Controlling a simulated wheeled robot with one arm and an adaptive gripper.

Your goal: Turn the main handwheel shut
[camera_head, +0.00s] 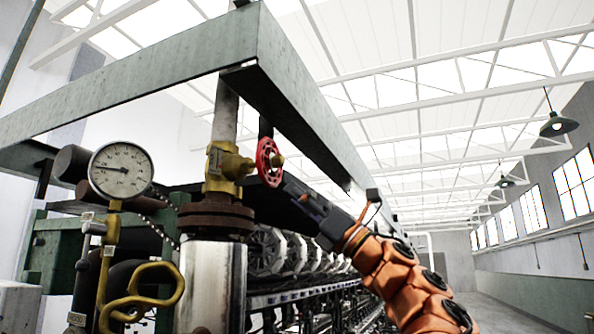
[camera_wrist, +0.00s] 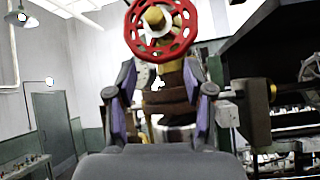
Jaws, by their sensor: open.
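The main handwheel is a red spoked wheel (camera_head: 269,162) on a brass valve body (camera_head: 228,168), seen nearly edge-on in the head view. In the wrist view the red handwheel (camera_wrist: 161,28) faces me, with a brass hub at its centre, at the top of the picture. My gripper (camera_head: 291,190) reaches toward the wheel from the lower right. In the wrist view my gripper (camera_wrist: 161,82) has its two fingers apart with nothing held between them. The wheel lies beyond and above the fingertips; whether anything touches is not clear in the head view.
A pressure gauge (camera_head: 121,170) on brass pipework stands left of the valve. A green steel beam (camera_head: 290,90) runs overhead, close above the wheel. A row of reels (camera_head: 290,250) extends behind. The aisle (camera_head: 500,310) at the right is clear.

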